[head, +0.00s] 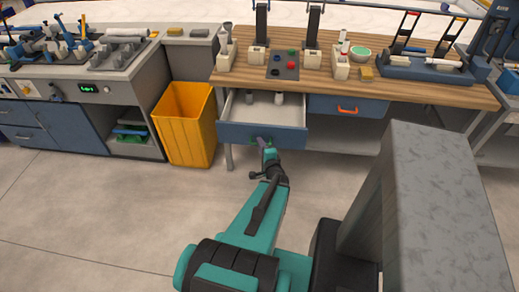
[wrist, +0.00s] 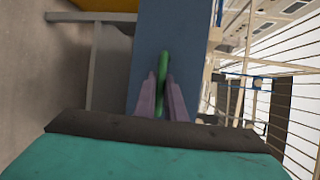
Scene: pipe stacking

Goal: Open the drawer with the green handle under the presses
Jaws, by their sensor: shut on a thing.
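The drawer (head: 240,132) under the presses is blue-fronted and stands pulled out from the bench, its pale inside showing with a few small objects in it. My gripper (head: 264,143) is at the middle of its front. In the wrist view my gripper (wrist: 162,100) is shut on the green handle (wrist: 164,62), which runs between its two fingers against the blue drawer front (wrist: 180,30). In the head view the handle is mostly hidden by the gripper. Two presses (head: 260,30) (head: 313,30) stand on the bench above.
A second blue drawer with an orange handle (head: 348,110) is shut to the right. A yellow bin (head: 185,125) stands close to the left of the open drawer. A bench leg (head: 228,157) is between them. The floor in front is clear.

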